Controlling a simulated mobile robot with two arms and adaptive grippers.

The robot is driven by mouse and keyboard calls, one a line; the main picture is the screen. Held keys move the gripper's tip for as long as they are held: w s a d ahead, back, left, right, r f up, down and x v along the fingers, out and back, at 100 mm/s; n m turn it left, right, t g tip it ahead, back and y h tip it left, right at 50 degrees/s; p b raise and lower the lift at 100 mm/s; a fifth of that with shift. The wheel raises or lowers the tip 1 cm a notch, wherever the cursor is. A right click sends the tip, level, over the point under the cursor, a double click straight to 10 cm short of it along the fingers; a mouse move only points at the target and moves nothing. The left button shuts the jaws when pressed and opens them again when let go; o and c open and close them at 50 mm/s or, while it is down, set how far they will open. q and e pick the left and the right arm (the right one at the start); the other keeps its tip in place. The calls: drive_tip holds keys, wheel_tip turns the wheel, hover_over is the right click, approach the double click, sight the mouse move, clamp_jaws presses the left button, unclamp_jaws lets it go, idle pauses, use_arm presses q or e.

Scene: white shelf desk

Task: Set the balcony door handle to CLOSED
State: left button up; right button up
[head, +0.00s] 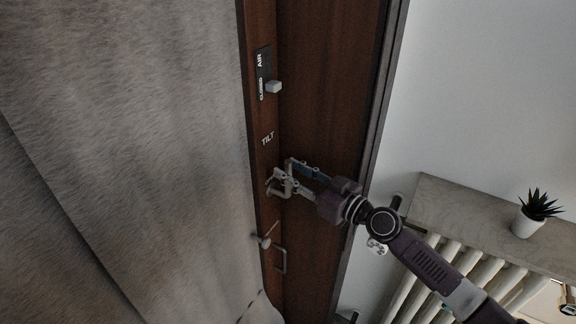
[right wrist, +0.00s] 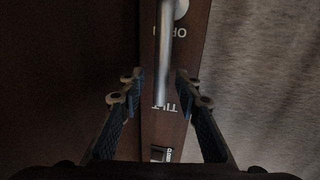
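The balcony door (head: 328,120) is dark brown wood. Its metal handle (right wrist: 164,60) is a slim bar in the right wrist view, beside a partly hidden label starting "OP" and ending near the "TILT" label (right wrist: 188,106). In the head view the handle (head: 282,193) is partly covered by my right gripper (head: 286,175), just below "TILT" (head: 267,138). The right fingers are apart, one on each side of the bar, with visible gaps in the wrist view. My left gripper is out of view.
A grey curtain (head: 130,130) hangs close to the left of the door. A shelf (head: 470,212) with a potted plant (head: 527,222) stands over a white radiator (head: 432,262) at right.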

drive_tip(key=shift+w+a, duration=0.35)
clamp_jaws()
